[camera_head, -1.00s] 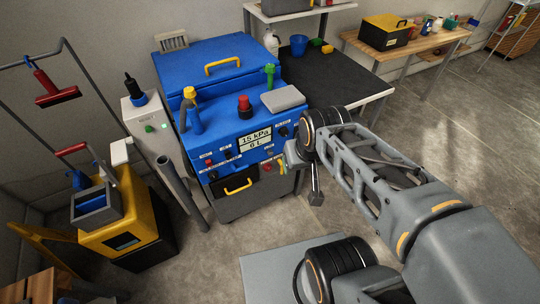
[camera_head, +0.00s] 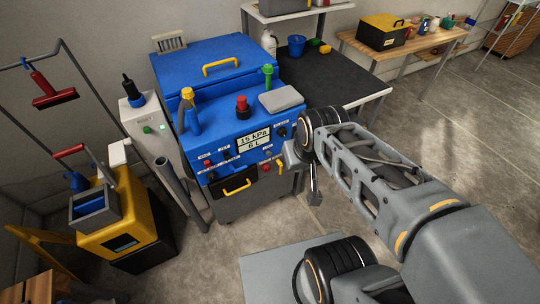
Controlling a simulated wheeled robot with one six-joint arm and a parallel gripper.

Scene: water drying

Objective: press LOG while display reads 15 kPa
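The blue machine (camera_head: 212,138) stands in the middle, with its control panel facing me. Its display (camera_head: 254,139) reads 15 kPa, with a second line that looks like 6 L. Small labelled buttons and knobs sit left of and below the display; their labels are too small to tell which one is LOG. My gripper (camera_head: 291,156) is at the panel's right edge, right of and slightly below the display. Its fingertips are hard to make out, so I cannot tell whether it touches a button or is open or shut.
A red knob (camera_head: 242,104), a green handle (camera_head: 268,75) and a grey pad (camera_head: 281,99) are on the machine's top. A grey cabinet (camera_head: 147,125) and a yellow bucket cart (camera_head: 115,235) stand left. A dark table (camera_head: 345,78) is behind my arm. Floor at right is clear.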

